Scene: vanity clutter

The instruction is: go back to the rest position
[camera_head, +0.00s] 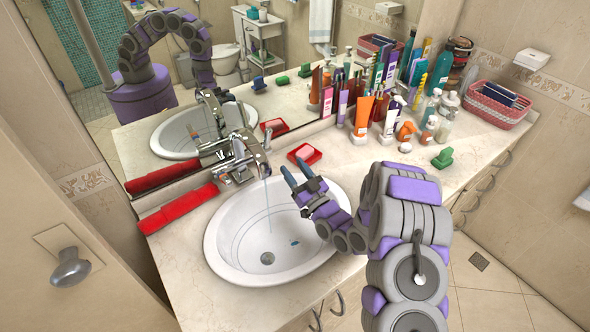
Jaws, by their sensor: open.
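My purple and grey arm reaches in from the lower right of the head view. My gripper (297,173) is open, with its two grey-blue fingers pointing up and left over the right rim of the white sink (225,248). No object shows between the fingers. The fingertips are just left of and below a red soap dish (305,154) in the picture. I cannot tell how high they are above the counter.
Water runs from the chrome faucet (236,155). A red towel (180,209) lies left of it. Many bottles and tubes, including an orange tube (363,112), crowd the back right. A green object (442,158) and a pink basket (494,108) stand further right. A mirror (200,70) backs the counter.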

